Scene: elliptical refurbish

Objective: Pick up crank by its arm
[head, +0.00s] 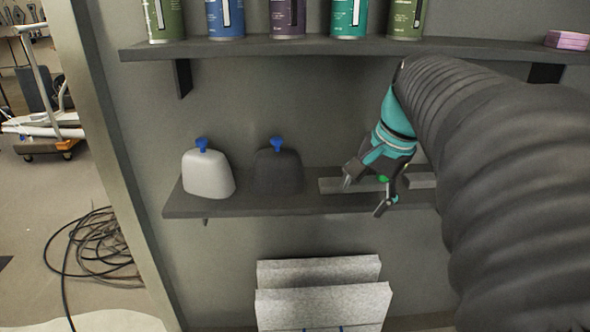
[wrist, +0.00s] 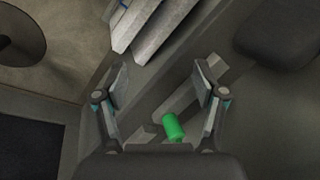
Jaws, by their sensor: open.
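The crank (head: 335,186) looks like a flat grey bar with a green handle (head: 383,179), lying on the lower shelf (head: 240,205). In the head view my gripper (head: 366,194) hangs in front of it and hides its middle. In the wrist view the green handle (wrist: 173,127) and the grey bar (wrist: 190,98) show between the spread fingers of my gripper (wrist: 162,84). The bar runs slanting up toward the right finger. The fingers are open and hold nothing. I cannot tell how far below the fingertips the bar lies.
A white jug (head: 207,175) and a dark jug (head: 278,173), both with blue caps, stand left of the crank. An upper shelf (head: 300,47) with several cans is above. Grey panels (head: 320,305) stand below. Cables (head: 95,245) lie on the floor at left.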

